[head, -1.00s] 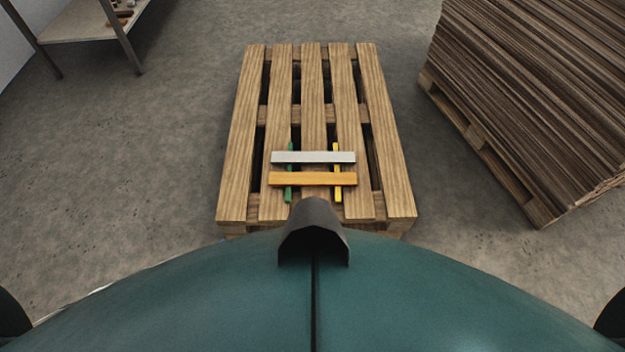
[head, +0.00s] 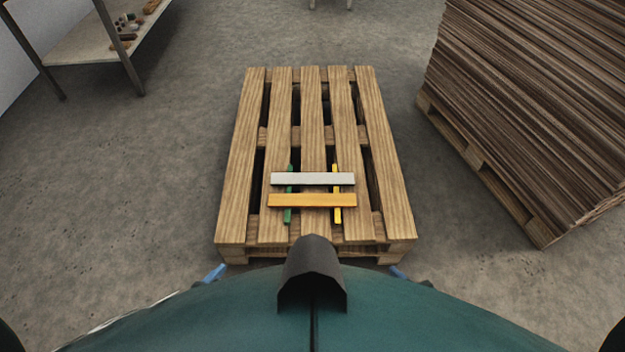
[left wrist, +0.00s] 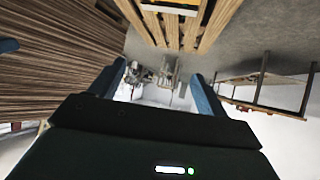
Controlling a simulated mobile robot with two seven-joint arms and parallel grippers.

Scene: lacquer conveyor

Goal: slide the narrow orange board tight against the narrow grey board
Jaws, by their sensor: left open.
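The narrow grey board (head: 312,179) lies across the slats of a wooden pallet in the head view. The narrow orange board (head: 312,200) lies nearer to me, roughly parallel to it, with a visible gap between them. A green strip (head: 288,215) and a yellow strip (head: 337,215) run crosswise under both boards. My left gripper (left wrist: 160,88) is open and empty between its blue fingers in the left wrist view. In the head view, a blue tip (head: 215,273) shows at the pallet's near left and another (head: 397,272) at its near right, both clear of the boards.
The pallet (head: 251,160) has open gaps between its slats, and its far part is clear. A tall stack of brown sheets (head: 530,100) stands on another pallet at right. A table (head: 90,45) with small items is at upper left. Bare floor lies between.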

